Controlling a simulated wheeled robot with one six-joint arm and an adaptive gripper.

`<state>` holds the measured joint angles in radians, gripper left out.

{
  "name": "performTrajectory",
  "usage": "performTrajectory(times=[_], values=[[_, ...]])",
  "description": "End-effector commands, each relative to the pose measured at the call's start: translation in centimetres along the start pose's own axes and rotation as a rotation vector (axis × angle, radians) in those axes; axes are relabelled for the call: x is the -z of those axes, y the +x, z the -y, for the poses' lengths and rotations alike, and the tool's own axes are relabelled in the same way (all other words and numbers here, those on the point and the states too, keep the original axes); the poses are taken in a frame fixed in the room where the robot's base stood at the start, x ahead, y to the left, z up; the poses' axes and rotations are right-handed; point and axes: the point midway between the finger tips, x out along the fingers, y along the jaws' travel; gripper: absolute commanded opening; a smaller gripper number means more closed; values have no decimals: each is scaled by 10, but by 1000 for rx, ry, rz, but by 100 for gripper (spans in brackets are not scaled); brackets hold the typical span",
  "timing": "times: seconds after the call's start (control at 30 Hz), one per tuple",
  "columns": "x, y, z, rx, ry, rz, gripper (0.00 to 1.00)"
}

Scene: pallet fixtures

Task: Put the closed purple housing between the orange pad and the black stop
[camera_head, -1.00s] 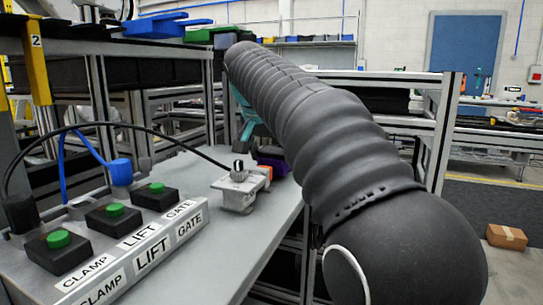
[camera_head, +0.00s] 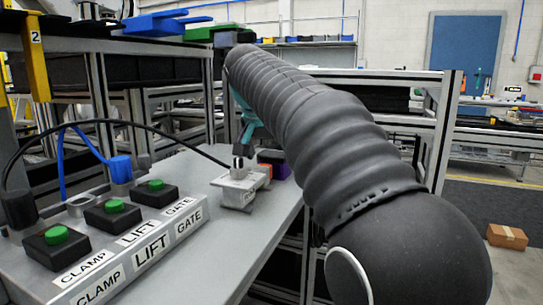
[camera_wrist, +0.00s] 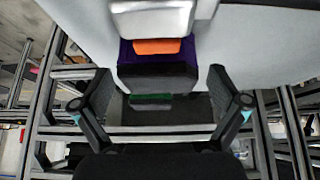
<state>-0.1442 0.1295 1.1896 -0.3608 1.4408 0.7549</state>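A purple piece with a dark grey face, apparently the housing (camera_head: 279,170), sits at the table's right edge, just beyond a small grey clamp unit (camera_head: 238,192). The orange pad (camera_head: 265,171) is on the clamp unit's far end. In the wrist view, the orange pad (camera_wrist: 157,46) lies against the purple piece (camera_wrist: 127,54); I cannot tell whether they touch. A dark block (camera_wrist: 158,76) fills the space below it; I cannot tell whether it is the black stop. My gripper (camera_wrist: 160,85) is open, with one finger on each side of this block. It also shows above the clamp unit in the head view (camera_head: 243,148).
A button box (camera_head: 135,245) marked CLAMP, LIFT and GATE stands on the left of the grey table (camera_head: 262,228). Black and blue cables arch above it. A dark part with a green strip (camera_wrist: 150,99) lies low between my fingers. Metal frames stand behind.

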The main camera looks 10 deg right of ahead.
Motion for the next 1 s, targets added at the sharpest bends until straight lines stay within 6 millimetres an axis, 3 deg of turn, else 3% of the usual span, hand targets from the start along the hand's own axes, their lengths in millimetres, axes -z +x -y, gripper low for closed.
performTrajectory(times=[0.37, 1.0], values=[[1, -2, 0, -7, -6, 7, 99], [5, -112, 2, -2, -3, 2, 99]])
